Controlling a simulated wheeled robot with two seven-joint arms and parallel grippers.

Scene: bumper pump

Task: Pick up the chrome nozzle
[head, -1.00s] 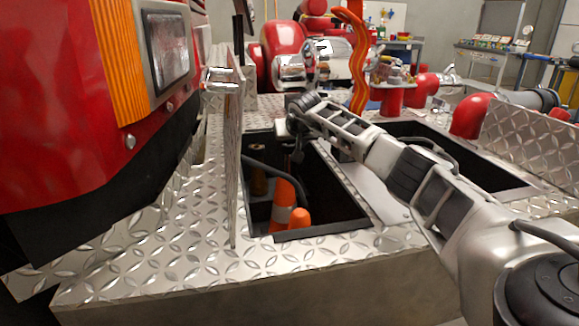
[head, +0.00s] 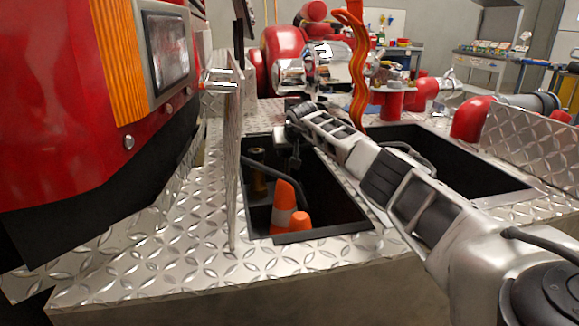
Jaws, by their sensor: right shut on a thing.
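My right gripper (head: 292,160) points down into the open bin (head: 347,222) in the diamond-plate deck, near its back edge. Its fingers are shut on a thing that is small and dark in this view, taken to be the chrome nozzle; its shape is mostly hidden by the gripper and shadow. My left gripper is not in view.
Orange cones (head: 284,205), a dark hose (head: 275,172) and a brass-coloured cylinder (head: 259,182) are in the bin. An upright lid (head: 233,165) stands along its left edge. A red truck body (head: 60,110) fills the left. A second open bin (head: 450,165) lies right.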

